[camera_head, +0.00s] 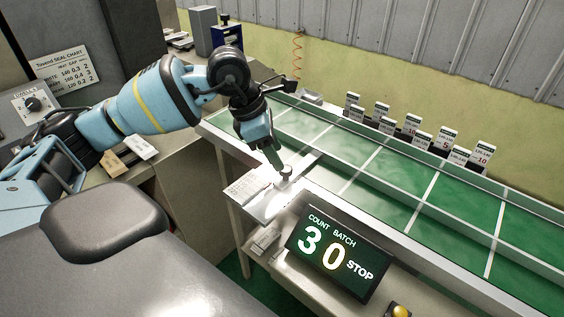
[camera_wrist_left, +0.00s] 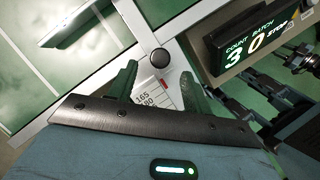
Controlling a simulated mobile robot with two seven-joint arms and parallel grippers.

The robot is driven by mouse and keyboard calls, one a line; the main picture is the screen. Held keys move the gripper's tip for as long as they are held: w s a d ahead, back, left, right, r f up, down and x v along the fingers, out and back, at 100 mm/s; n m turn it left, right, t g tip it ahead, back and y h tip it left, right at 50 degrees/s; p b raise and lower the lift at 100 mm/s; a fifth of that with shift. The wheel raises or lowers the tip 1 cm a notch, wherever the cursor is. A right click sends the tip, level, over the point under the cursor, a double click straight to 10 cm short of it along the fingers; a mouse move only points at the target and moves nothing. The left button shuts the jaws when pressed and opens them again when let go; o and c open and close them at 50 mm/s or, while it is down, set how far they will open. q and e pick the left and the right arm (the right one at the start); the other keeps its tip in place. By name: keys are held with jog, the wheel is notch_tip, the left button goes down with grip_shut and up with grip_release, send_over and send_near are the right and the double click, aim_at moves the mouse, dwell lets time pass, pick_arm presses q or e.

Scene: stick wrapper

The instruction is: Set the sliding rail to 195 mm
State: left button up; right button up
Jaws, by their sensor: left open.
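My left gripper (camera_head: 274,158) points down just above a small dark round knob (camera_head: 286,173) on the near edge of the green conveyor. In the left wrist view the open green fingers (camera_wrist_left: 157,78) stand on either side of the line to the knob (camera_wrist_left: 160,59), and nothing is between them. A light metal rail (camera_head: 300,166) runs from the knob across the edge. The exact setting is unreadable.
A display (camera_head: 338,250) reading COUNT BATCH 30 STOP stands right of the knob, with a yellow button (camera_head: 400,311) nearby. Several white cards (camera_head: 412,124) stand along the conveyor's far side. A seal chart (camera_head: 62,67) and a dial box (camera_head: 33,104) are at left.

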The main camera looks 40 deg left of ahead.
pick_arm(q)
jog(key=shift+x, duration=2.25)
grip_shut()
